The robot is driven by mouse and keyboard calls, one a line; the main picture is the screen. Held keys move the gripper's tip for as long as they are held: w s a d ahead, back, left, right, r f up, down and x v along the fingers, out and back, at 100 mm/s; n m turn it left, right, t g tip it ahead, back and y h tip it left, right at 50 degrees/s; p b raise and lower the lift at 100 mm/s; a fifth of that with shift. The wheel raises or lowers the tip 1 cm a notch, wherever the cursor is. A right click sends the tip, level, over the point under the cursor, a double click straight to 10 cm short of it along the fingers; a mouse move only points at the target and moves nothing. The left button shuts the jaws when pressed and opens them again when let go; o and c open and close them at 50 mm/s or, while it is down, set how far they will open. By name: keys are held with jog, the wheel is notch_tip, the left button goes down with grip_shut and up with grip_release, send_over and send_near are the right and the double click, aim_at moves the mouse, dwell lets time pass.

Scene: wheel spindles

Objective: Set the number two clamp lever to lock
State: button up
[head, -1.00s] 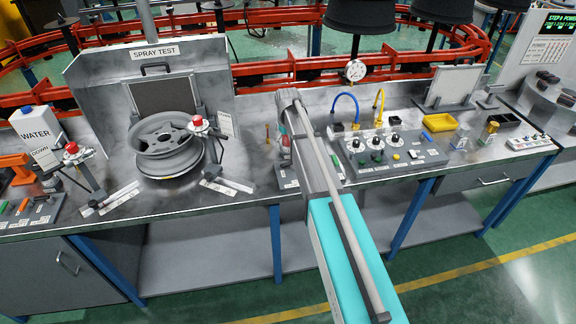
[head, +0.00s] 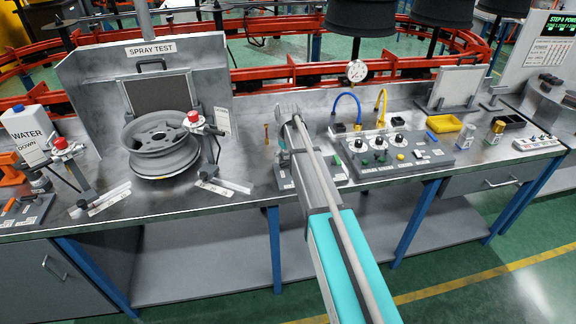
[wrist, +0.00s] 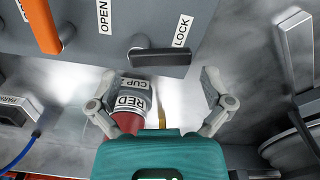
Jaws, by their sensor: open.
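In the wrist view a dark lever (wrist: 160,57) sits on a grey panel (wrist: 85,35). An OPEN label (wrist: 104,15) is to its left and a LOCK label (wrist: 182,30) to its right. The lever's bar lies crosswise in the picture, its right end just below LOCK. No number is readable on it. My gripper (wrist: 165,82) is open, one finger on each side of the picture, with the lever just beyond the fingertips. I see no contact. In the head view my arm hides most of the gripper and this panel.
An orange lever (wrist: 42,25) is at upper left. In the head view, a knob panel (head: 400,153) stands right of my arm and a wheel (head: 160,150) left.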

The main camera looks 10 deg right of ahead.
jog(key=shift+f+b, duration=0.5)
jog(key=shift+f, duration=0.3)
jog(key=c, duration=0.9)
